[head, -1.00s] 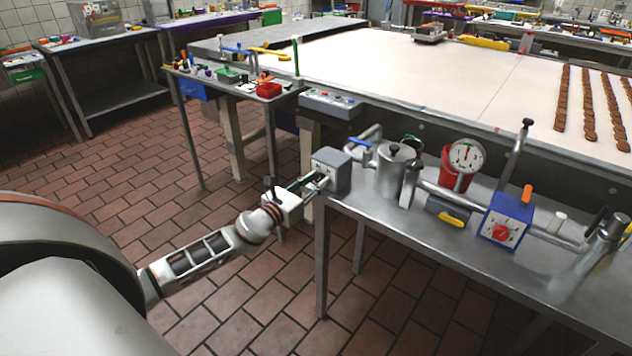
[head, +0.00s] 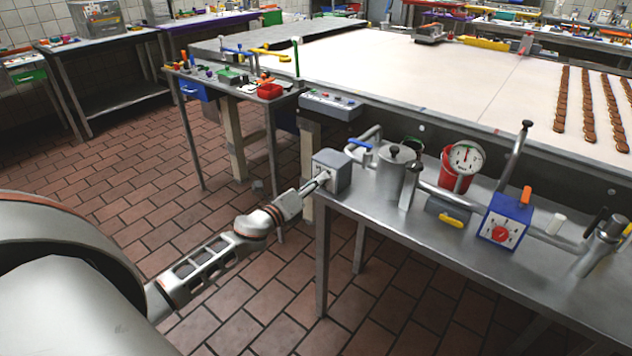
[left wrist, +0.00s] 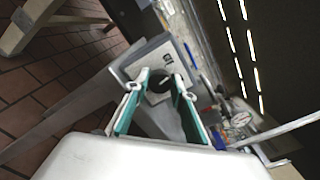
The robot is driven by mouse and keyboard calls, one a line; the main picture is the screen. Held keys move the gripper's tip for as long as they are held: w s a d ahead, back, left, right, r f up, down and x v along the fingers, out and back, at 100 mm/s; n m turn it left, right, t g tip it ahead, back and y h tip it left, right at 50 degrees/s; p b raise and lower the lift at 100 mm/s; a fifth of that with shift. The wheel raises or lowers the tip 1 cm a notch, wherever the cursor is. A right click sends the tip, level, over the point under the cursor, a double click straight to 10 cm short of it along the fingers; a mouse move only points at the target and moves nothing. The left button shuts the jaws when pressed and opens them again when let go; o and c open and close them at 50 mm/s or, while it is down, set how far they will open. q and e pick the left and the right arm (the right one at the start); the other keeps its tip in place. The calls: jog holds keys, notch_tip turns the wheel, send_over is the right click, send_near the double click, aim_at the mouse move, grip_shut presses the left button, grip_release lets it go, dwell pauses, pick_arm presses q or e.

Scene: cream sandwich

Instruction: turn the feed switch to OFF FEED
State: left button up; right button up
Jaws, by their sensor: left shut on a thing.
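The grey switch box (head: 341,170) stands at the near left corner of the steel side table. In the left wrist view its pale face (left wrist: 182,52) carries a dark round knob (left wrist: 160,84) with a white pointer line. My left gripper (head: 322,179) reaches the box's front face from the left. In the left wrist view its two green-lined fingers (left wrist: 161,80) lie on either side of the knob and are shut on it. The face's lettering is too small to read, so I cannot tell the knob's setting. My right gripper is not in view.
Right of the box stand a steel pot (head: 392,172), a round dial gauge (head: 466,158) and a blue box with a red knob (head: 506,220). A grey button panel (head: 331,104) sits behind. The tiled floor left of the table is clear around my arm.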

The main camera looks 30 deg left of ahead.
pick_arm(q)
jog(key=shift+n+p, duration=0.6)
jog(key=shift+n, duration=1.5)
jog(key=o, duration=1.1)
jog(key=shift+s, duration=0.1)
jog(key=s+a, duration=0.1)
jog(key=s, duration=1)
jog(key=shift+s, duration=0.4)
jog(key=shift+f, duration=0.1)
